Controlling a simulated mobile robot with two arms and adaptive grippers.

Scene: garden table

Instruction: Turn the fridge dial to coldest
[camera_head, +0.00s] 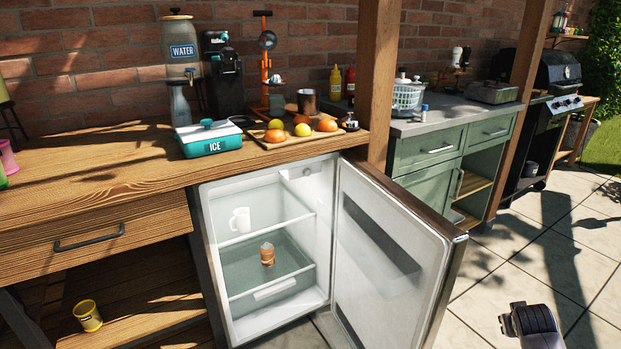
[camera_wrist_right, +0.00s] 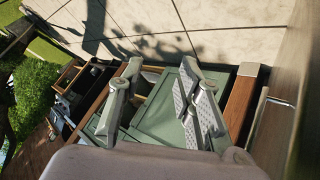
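The small fridge (camera_head: 211,240) stands under the wooden counter with its door (camera_head: 395,255) wide open to the right. A small pale fitting (camera_head: 306,172) shows at the top of its interior; it may be the dial, but its setting is too small to read. My right gripper is open and empty in the wrist view (camera_wrist_right: 157,95), its fingers apart in front of the green cabinets. Part of my right arm (camera_head: 532,322) shows low at the right in the head view, beyond the door and away from the fridge interior. My left gripper is out of view.
A white mug (camera_head: 240,220) stands on the fridge shelf, and a small brown cup (camera_head: 267,254) is below it. The ICE box (camera_head: 208,139) and a tray of fruit (camera_head: 262,142) sit on the counter above. Paved floor (camera_head: 500,262) lies clear right of the door.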

